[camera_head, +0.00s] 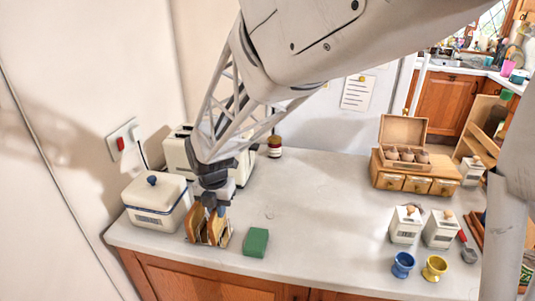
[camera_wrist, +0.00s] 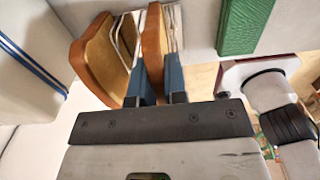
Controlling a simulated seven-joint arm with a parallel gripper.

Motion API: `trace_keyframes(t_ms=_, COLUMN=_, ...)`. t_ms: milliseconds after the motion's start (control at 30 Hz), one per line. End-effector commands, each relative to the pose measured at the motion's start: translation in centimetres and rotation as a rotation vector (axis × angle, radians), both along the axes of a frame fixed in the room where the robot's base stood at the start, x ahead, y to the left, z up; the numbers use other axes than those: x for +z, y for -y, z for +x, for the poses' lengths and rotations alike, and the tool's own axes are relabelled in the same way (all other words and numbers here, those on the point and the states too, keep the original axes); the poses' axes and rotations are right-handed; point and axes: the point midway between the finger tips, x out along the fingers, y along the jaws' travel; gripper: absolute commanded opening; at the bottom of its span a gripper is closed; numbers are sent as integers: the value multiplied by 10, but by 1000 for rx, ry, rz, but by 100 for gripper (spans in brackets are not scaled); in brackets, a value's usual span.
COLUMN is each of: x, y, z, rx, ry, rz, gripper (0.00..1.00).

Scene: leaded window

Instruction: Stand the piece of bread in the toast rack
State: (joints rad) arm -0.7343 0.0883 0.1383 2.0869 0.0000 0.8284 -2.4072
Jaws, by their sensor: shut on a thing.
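My gripper (camera_head: 213,203) points down over the toast rack (camera_head: 229,238) near the front left of the counter. In the wrist view my gripper (camera_wrist: 157,65) is shut on a brown-crusted piece of bread (camera_wrist: 152,36), with one finger on each side. The held piece of bread (camera_head: 216,226) is upright at the rack's right part. The rack's pale wires (camera_wrist: 127,33) show beside it. Another slice (camera_wrist: 93,62) stands to its left, also seen in the head view (camera_head: 195,222). The bread's lower edge is hidden, so I cannot tell whether it rests on the rack.
A white lidded box (camera_head: 155,200) stands close left of the rack, and a cream toaster (camera_head: 178,152) behind. A green block (camera_head: 256,242) lies just to the right. Blue (camera_head: 402,264) and yellow (camera_head: 434,267) egg cups stand farther right. The middle counter is clear.

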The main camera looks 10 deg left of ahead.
Motion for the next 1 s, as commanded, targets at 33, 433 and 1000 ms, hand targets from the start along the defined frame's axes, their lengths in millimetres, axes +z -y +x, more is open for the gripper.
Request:
trace_keyframes(t_ms=33, x=-1, y=0, z=0, rx=0, ry=0, rz=0, gripper=0)
trace_keyframes(t_ms=433, x=-4, y=0, z=0, rx=0, ry=0, rz=0, gripper=0)
trace_keyframes(t_ms=1000, x=-4, y=0, z=0, rx=0, ry=0, rz=0, gripper=43)
